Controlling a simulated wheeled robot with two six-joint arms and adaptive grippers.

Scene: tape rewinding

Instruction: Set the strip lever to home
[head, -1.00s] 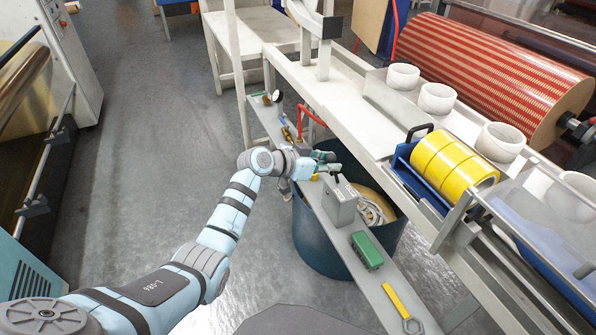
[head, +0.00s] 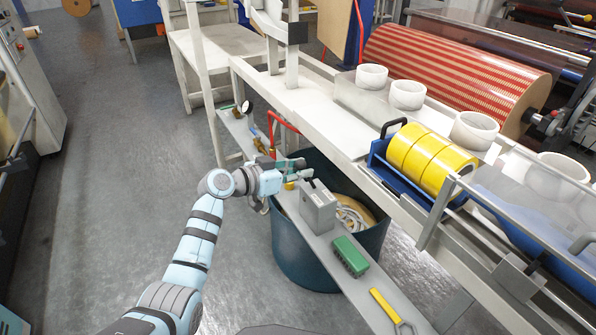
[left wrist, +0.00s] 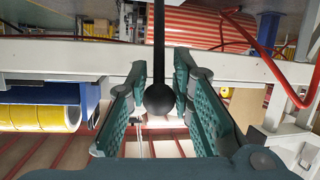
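A black ball knob on a thin black rod, which looks like the strip lever (left wrist: 159,98), shows in the left wrist view. My left gripper (left wrist: 160,78) has its green-padded fingers on either side of the knob, with a visible gap to each. It is open. In the head view, my left gripper (head: 291,169) is just behind and left of a grey box (head: 318,208) on the narrow shelf. I cannot make out the lever there; the gripper seems to hide it. My right gripper is not in view.
The narrow shelf (head: 332,240) also carries a green brush-like block (head: 350,257) and a yellow-handled tool (head: 386,305). A dark teal bin (head: 297,255) stands beneath. Yellow tape rolls (head: 432,158) sit right on the machine. A red bent rod (head: 283,128) rises behind the gripper. Floor at left is clear.

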